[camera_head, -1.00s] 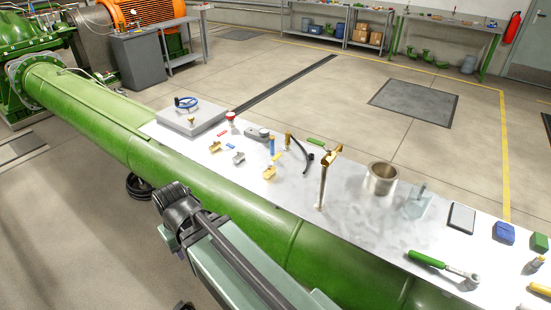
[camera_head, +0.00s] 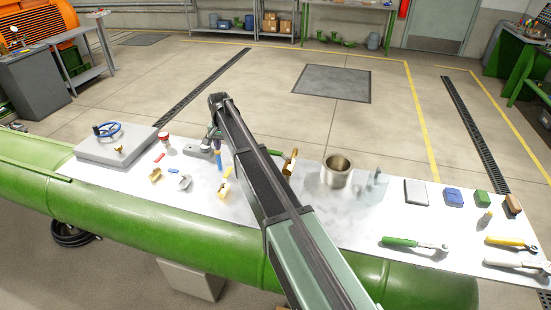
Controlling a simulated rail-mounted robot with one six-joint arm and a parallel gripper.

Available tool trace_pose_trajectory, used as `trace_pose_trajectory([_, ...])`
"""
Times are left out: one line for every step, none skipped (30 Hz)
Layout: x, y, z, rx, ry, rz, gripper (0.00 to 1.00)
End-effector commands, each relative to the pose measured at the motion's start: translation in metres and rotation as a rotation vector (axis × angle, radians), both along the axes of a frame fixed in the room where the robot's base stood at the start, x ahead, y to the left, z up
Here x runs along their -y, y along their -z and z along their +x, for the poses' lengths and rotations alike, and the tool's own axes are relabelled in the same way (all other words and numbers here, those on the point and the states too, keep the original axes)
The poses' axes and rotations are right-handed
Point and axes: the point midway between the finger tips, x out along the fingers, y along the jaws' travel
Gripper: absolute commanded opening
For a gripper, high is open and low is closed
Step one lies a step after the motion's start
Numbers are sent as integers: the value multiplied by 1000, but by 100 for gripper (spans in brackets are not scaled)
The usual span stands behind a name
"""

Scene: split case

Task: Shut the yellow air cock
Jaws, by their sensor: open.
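Two small upright cocks stand on the left half of the metal top. One has a blue lever (camera_head: 218,160), and beside it is the yellow air cock with a small yellow lever (camera_head: 227,172). The cock is too small to read its lever angle surely. My arm crosses the middle of the view, its bend above and behind the cocks. A small dark part of mine shows just above the blue lever, but I cannot make out my gripper or its fingers. The arm hides what lies right of the cocks.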

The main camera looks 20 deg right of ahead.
Motion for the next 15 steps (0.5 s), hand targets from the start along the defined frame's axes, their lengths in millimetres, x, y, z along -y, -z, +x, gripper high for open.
trace_pose_trajectory([-1, 0, 2, 0, 42, 0, 47])
trace_pose_trajectory([-1, 0, 0, 0, 63, 0, 47])
trace_pose_trajectory([-1, 0, -1, 0, 84, 0, 47])
trace_pose_trajectory([-1, 0, -1, 0, 92, 0, 47])
trace_pose_trajectory([-1, 0, -1, 0, 96, 0, 47])
trace_pose_trajectory([-1, 0, -1, 0, 98, 0, 47])
trace_pose_trajectory([0, 1, -1, 0, 97, 0, 47])
trace_pose_trajectory([0, 3, -1, 0, 97, 0, 47])
trace_pose_trajectory([0, 6, -1, 0, 96, 0, 47])
trace_pose_trajectory([0, 9, -1, 0, 96, 0, 47])
trace_pose_trajectory([0, 13, -1, 0, 96, 0, 47])
trace_pose_trajectory([0, 19, -1, 0, 96, 0, 47])
trace_pose_trajectory([0, 25, -1, 0, 95, 0, 47])
trace_pose_trajectory([0, 31, -1, 0, 95, 0, 47])
trace_pose_trajectory([0, 40, -1, 0, 95, 0, 47])
